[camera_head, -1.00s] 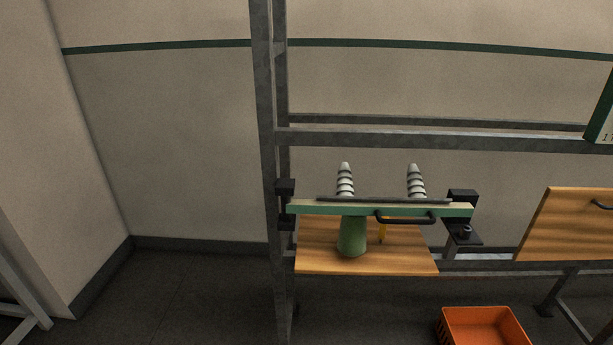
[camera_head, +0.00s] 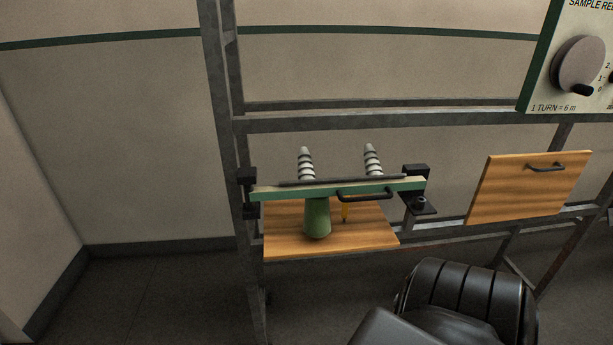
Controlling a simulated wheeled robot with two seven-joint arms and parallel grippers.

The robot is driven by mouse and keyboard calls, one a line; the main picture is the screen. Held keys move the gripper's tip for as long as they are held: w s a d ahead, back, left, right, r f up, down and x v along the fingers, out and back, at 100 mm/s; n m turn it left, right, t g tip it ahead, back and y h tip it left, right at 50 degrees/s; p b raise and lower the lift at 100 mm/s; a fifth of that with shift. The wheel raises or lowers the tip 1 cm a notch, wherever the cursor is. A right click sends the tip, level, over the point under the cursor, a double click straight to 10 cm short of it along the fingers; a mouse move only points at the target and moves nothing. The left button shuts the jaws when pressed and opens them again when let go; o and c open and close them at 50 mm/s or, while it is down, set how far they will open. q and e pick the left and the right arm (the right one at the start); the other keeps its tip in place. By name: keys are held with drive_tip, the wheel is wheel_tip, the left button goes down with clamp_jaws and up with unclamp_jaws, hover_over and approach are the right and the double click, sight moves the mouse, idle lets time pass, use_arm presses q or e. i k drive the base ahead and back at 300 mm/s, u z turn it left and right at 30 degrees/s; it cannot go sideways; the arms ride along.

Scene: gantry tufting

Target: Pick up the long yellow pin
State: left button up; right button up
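Neither gripper is in view. A dark arm part of mine shows at the bottom right, well below and to the right of the board.
The green bar (camera_head: 270,192) with a black handle (camera_head: 364,197) crosses in front of the board. A green cone (camera_head: 317,217) and two grey ribbed cones (camera_head: 306,164) stand there. A wooden panel (camera_head: 520,190) and a dial box (camera_head: 545,75) are at right. Open floor lies left.

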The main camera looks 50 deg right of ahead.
sight(345, 211)
drive_tip(key=i, duration=3.35)
drive_tip(key=z, duration=2.45)
drive_tip(key=i, duration=1.35)
drive_tip(key=z, duration=3.8)
